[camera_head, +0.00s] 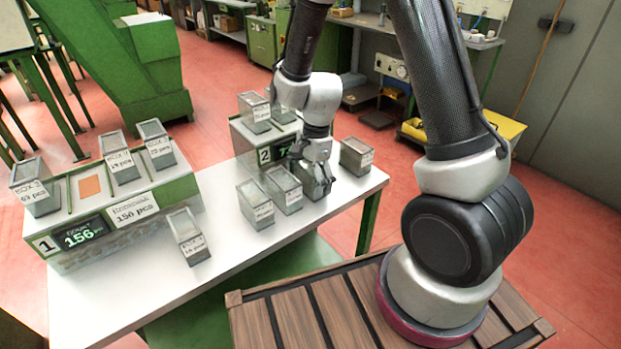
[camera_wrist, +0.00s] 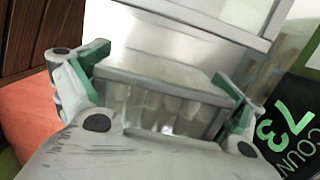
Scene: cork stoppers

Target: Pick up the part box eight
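Several small grey part boxes with clear sides and printed labels stand on the white table and the two green stations. My gripper (camera_head: 318,166) points down over one grey box (camera_head: 316,186) at the right part of the table. In the wrist view that box (camera_wrist: 165,110) lies between my two green-tipped fingers (camera_wrist: 165,88), one at each end, with pale stoppers showing through its side. The fingers are spread about as wide as the box; whether they press on it is unclear. Its label is hidden, so I cannot read its number.
Two boxes (camera_head: 256,206) and (camera_head: 284,190) stand close left of my gripper, another box (camera_head: 356,156) to the right. Station 2 (camera_head: 246,146) stands right behind, and its counter display shows in the wrist view (camera_wrist: 290,125). Station 1 (camera_head: 120,215) is far left. The front middle of the table (camera_head: 150,287) is clear.

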